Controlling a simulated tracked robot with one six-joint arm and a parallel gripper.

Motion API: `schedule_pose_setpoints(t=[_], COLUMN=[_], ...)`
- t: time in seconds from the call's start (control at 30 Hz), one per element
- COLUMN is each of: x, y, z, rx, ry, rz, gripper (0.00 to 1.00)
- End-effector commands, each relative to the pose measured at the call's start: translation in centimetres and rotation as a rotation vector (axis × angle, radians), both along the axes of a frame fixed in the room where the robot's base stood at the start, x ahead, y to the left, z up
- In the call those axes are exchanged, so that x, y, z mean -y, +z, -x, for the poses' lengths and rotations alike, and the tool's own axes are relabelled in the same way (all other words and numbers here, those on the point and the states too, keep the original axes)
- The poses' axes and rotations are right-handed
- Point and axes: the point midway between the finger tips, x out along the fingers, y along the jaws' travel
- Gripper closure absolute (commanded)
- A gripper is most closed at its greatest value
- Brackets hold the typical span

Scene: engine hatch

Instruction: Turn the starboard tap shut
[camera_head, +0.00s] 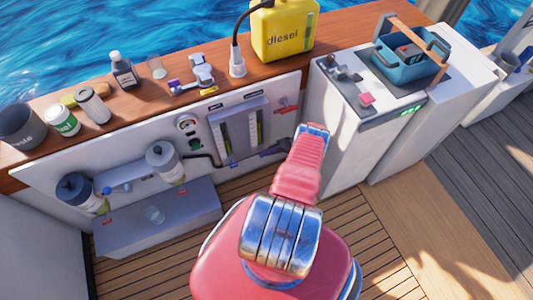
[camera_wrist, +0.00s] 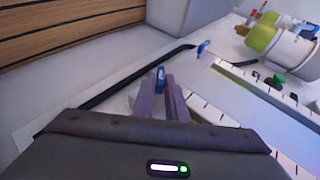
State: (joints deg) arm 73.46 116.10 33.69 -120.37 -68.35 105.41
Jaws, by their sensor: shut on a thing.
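My gripper (camera_wrist: 160,98) has its two purple-grey fingers shut on a small blue tap handle (camera_wrist: 160,78), low beside the gauge panel. In the head view my gripper (camera_head: 268,151) shows small and dark at the panel's lower right corner, and the handle in it is hidden. A second blue tap handle (camera_wrist: 203,48) stands farther along the black hose in the wrist view, apart from my fingers. I cannot read a label for either tap. The fingers partly cover the held handle, so its exact angle is unclear.
The gauge panel (camera_head: 239,112) with two upright tubes is on the white wall. A red tap (camera_head: 286,106) sits to its right. Filters (camera_head: 165,165) stand to the left above a grey step (camera_head: 180,217). A white cabinet (camera_head: 340,135) closes off the right side.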

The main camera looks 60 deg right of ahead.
Motion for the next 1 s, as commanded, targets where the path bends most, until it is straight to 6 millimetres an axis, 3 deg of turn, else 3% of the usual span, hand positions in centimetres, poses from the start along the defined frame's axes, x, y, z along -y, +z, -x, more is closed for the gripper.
schedule_pose_setpoints(t=[0.13,0.17,0.4,1.0], x=[0.0,0.0,0.0,0.1], y=[0.0,0.0,0.0,1.1], z=[-0.1,-0.1,0.0,-0.1], rx=[-0.001,-0.001,0.0,0.0], ry=[0.0,0.0,-0.001,-0.001], rz=[0.001,0.001,0.001,0.001], gripper=[1.0,0.86,0.69,0.69])
